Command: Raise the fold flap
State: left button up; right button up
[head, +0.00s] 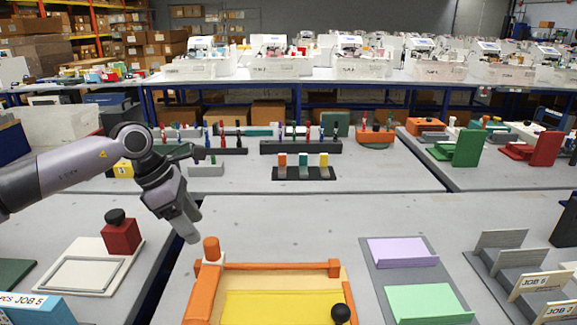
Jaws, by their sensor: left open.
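An orange frame (283,267) with a yellow sheet or panel (280,308) inside it lies on the near table, cut off by the bottom edge of the head view. A round black knob (341,314) stands at its lower right. An upright orange cylinder (211,248) stands at its upper left corner. I cannot tell which part is the fold flap; the panel looks flat. My left gripper (192,232) points down, open, just left of and above the orange cylinder, apparently not touching it. My right gripper is not in view.
A grey tray with lilac (402,252) and green pads (428,303) lies to the right. Grey holders with job cards (543,283) stand at far right. A white board with a red block (121,236) is at left, across a gap between tables.

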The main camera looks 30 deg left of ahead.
aim_at(317, 305)
jog(key=k, duration=1)
